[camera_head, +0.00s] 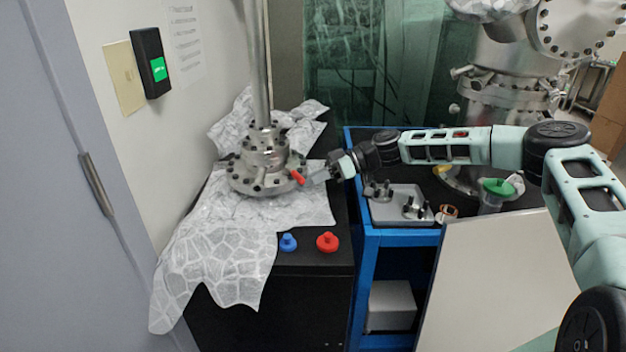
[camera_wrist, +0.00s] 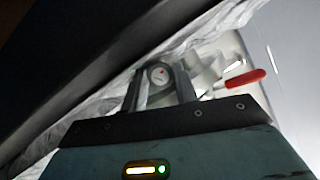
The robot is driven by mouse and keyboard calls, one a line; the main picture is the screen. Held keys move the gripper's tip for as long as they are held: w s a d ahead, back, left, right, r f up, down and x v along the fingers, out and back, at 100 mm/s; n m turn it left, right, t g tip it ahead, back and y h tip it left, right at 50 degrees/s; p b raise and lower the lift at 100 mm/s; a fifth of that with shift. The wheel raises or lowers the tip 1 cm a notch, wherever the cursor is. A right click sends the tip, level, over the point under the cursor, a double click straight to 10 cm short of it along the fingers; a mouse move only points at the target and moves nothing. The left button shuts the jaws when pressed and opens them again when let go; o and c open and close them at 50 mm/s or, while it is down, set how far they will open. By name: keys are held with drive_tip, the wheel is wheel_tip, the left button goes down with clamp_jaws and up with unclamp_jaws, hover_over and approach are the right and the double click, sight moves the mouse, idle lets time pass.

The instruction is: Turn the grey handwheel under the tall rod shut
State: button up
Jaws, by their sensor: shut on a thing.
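The tall metal rod (camera_head: 257,65) stands upright on a bolted steel flange stack (camera_head: 265,165) at the left of the head view. My gripper (camera_head: 318,172) reaches in from the right, level with the flange, beside a red handle (camera_head: 297,177). In the wrist view, the fingers of my gripper (camera_wrist: 160,88) stand on either side of a small round grey part with a red mark, which looks like the grey handwheel (camera_wrist: 158,74), and are shut on it. The red handle (camera_wrist: 240,80) sticks out just right of the fingers. In the head view the handwheel is hidden by my gripper.
Crumpled foil (camera_head: 225,230) covers the black bench under the flange. A blue knob (camera_head: 288,242) and a red knob (camera_head: 327,242) stand near its front. A blue cart (camera_head: 395,238) with a tray of parts stands close on the right. The wall is close on the left.

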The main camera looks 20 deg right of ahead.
drive_tip(key=o, duration=1)
drive_tip(key=shift+c, duration=0.2)
drive_tip(key=shift+d, duration=0.1)
drive_tip(key=b+v, duration=0.2)
drive_tip(key=v, duration=1.5)
drive_tip(key=shift+s+d+r, duration=0.1)
drive_tip(key=shift+r, duration=0.05)
